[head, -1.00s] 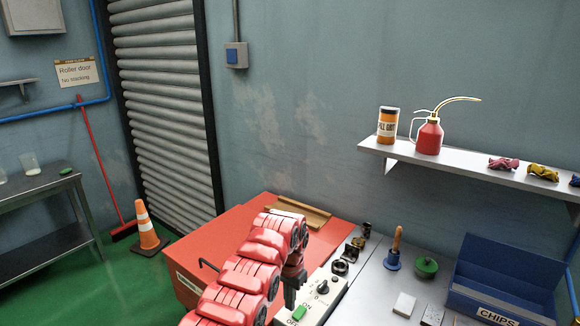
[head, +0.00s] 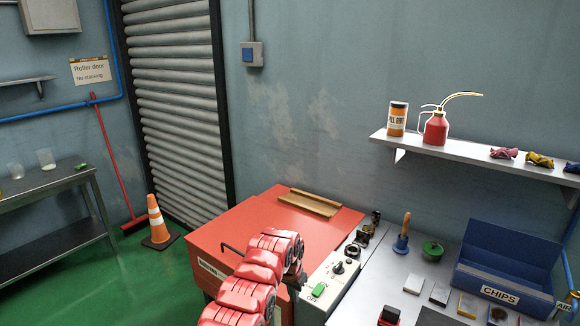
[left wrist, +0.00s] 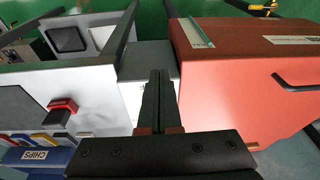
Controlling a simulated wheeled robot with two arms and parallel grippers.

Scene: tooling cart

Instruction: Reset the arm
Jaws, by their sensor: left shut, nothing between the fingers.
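My red left arm (head: 250,285) reaches in from the bottom of the head view, beside the red cabinet. My left gripper (head: 297,278) points down at the cabinet's right side, mostly hidden behind the arm's end. In the left wrist view its two dark fingers (left wrist: 158,85) are together with nothing between them, above the gap between the red cabinet (left wrist: 235,70) and the light worktop (left wrist: 95,80). My right gripper is not in view.
The red cabinet (head: 250,230) bears a wooden tray (head: 308,202). A control box with a green button (head: 318,290) stands close to my arm. A shelf (head: 470,155) hangs above.

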